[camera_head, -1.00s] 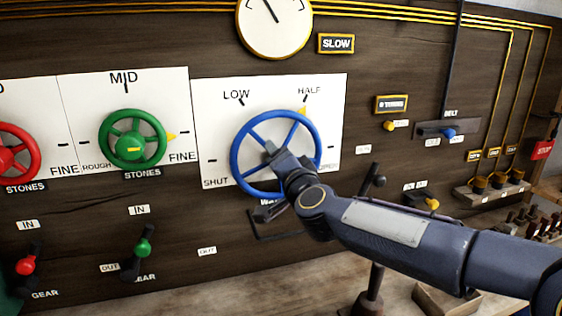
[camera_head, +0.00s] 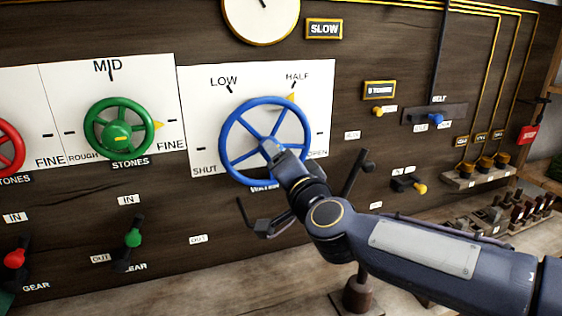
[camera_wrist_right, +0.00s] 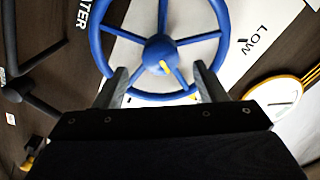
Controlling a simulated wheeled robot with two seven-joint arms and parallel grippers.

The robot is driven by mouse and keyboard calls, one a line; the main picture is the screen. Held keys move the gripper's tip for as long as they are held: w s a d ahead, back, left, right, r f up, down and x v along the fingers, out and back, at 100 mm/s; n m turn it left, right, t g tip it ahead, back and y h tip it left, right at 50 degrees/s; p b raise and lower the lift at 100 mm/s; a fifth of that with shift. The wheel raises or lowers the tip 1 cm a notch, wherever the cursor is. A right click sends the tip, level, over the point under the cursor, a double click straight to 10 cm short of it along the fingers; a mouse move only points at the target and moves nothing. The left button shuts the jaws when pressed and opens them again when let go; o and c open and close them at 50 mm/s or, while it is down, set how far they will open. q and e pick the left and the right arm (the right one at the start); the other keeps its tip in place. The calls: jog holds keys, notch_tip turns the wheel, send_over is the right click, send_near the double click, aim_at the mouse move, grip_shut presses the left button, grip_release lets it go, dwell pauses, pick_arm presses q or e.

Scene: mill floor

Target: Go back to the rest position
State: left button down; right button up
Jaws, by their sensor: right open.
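My right gripper (camera_head: 268,150) is in front of the lower part of the blue handwheel (camera_head: 228,120) labelled WATER. In the right wrist view the right gripper (camera_wrist_right: 160,75) has its two fingers apart, with the blue wheel (camera_wrist_right: 94,40) beyond them and nothing between them that I can see gripped. I cannot tell whether a finger touches the rim. The wheel's yellow pointer (camera_head: 291,97) is near HALF. My left gripper is out of view.
A green handwheel (camera_head: 93,141) and part of a red one (camera_head: 18,150) are to the left. Black levers with a green knob (camera_head: 133,238) and a red knob (camera_head: 14,258) hang below. A dark lever (camera_head: 355,175) stands right of the gripper. A wooden ledge (camera_head: 230,290) runs along the bottom.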

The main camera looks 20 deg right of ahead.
jog(key=s+d+f+n+g+y+p, duration=0.1)
jog(key=s+f+n+g, duration=0.3)
jog(key=s+f, duration=0.6)
jog(key=s+d+f+n+g+y+p, duration=0.2)
jog(key=s+f+n+g, duration=0.3)
jog(key=s, duration=1.3)
notch_tip(320, 180, down, 6)
jog(key=g, duration=0.3)
jog(key=shift+g+p, duration=0.3)
jog(key=shift+p, duration=0.1)
jog(key=shift+w+d+r, duration=0.1)
jog(key=shift+r, duration=0.05)
dwell(3.0)
jog(key=shift+w+a+r+n+t+h+p, duration=0.25)
jog(key=shift+w+a+r+t+h+p, duration=0.55)
jog(key=shift+w+r+t, duration=3.6)
jog(key=shift+w+a+r+n+g+h+p, duration=0.35)
jog(key=shift+w+r+p, duration=1.55)
jog(key=shift+w, duration=5.75)
jog(key=shift+w+a+r+n+t+h+p, duration=0.2)
jog(key=shift+w+a+r+t+h+p, duration=0.35)
jog(key=shift+w+r+t, duration=3.05)
